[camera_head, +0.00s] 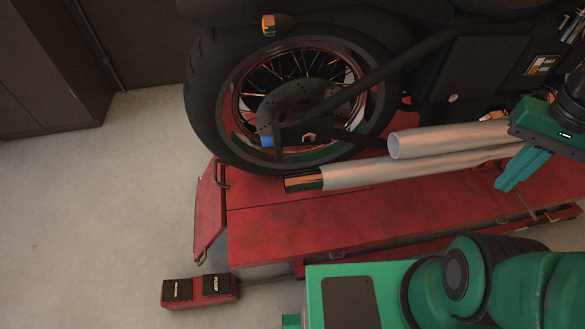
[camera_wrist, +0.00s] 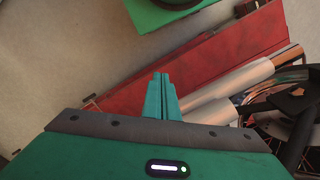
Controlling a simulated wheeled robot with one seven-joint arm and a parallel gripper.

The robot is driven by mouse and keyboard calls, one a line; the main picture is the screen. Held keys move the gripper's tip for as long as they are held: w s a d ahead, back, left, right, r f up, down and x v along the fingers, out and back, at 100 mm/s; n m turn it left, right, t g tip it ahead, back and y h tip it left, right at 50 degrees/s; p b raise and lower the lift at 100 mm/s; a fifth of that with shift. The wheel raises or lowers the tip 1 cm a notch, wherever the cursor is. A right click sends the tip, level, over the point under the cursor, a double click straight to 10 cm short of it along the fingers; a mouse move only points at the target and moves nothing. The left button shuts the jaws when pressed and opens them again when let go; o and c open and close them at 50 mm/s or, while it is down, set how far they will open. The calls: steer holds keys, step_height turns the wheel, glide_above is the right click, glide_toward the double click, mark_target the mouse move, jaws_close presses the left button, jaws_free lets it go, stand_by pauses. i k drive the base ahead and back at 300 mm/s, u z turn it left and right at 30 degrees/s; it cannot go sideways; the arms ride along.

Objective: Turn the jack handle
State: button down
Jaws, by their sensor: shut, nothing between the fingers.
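My gripper (camera_head: 506,182) is at the right in the head view, its green fingers together, pointing down and left. The fingers also show together and empty in the wrist view (camera_wrist: 160,78). They appear over the right part of the red motorcycle lift (camera_head: 290,232), near the exhaust pipes. A thin rod (camera_head: 526,205) stands slanted by the lift's side edge, just below my fingertips in the picture and apart from them. I cannot tell whether it is the jack handle. No other clear jack handle shows, and part of the lift is hidden behind my arm.
A motorcycle with a large rear tyre (camera_head: 205,95) stands on the lift. Its silver exhaust pipes (camera_head: 430,168) reach close to my gripper. A red pedal unit (camera_head: 200,291) lies on the floor in front. A dark cabinet (camera_head: 45,70) is at the left. The left floor is clear.

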mark_target(536, 222)
steer(key=u, duration=0.85)
steer(key=k, duration=0.45)
steer(key=z, duration=1.35)
steer(key=i, duration=0.5)
